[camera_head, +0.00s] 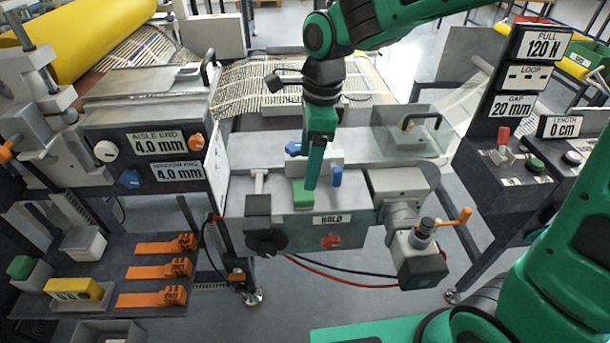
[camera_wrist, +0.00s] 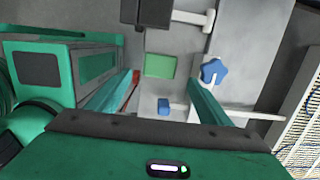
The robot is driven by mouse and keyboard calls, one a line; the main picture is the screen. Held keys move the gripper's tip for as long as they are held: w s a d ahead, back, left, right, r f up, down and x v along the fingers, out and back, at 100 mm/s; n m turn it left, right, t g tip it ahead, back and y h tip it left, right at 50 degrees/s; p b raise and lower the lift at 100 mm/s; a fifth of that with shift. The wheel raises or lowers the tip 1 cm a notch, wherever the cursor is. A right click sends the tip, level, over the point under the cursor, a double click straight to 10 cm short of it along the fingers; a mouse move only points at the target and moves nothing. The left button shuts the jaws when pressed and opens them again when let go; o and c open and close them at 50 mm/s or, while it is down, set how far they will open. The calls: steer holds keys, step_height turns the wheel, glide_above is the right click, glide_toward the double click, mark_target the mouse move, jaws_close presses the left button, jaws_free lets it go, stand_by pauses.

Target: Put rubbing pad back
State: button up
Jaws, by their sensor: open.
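A small green block (camera_head: 303,193), likely the rubbing pad, lies on the grey machine deck above the HOLD label; in the wrist view it is a flat green rectangle (camera_wrist: 160,66). My gripper (camera_head: 310,186) points down over the deck, right beside this block in the head view. In the wrist view my gripper (camera_wrist: 163,82) has its fingers spread, with the green block showing between and beyond them. Nothing is visibly held. I cannot tell whether a finger touches the block. Another green-topped block (camera_head: 20,267) sits on the left shelf.
A blue peg (camera_head: 336,177) and a blue star knob (camera_wrist: 213,71) stand close to my fingers. The left shelf (camera_head: 105,275) holds a yellow block (camera_head: 73,288), a white box (camera_head: 83,243) and orange tools (camera_head: 160,268). A motor unit (camera_head: 405,205) bounds the deck's right.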

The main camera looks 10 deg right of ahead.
steer(key=shift+d+r, duration=0.2)
steer(key=shift+r, duration=1.55)
steer(key=s+d+n+h, duration=0.1)
steer(key=s+d+n, duration=0.2)
steer(key=d, duration=0.8)
steer(key=s+d+n, duration=0.2)
steer(key=s+d, duration=0.1)
steer(key=d, duration=0.7)
steer(key=s+d+f+n, duration=0.3)
steer(key=s+d+n, duration=0.4)
steer(key=s+d, duration=0.5)
steer(key=s, duration=0.3)
steer(key=shift+d, duration=0.3)
steer(key=shift+w+f, duration=0.1)
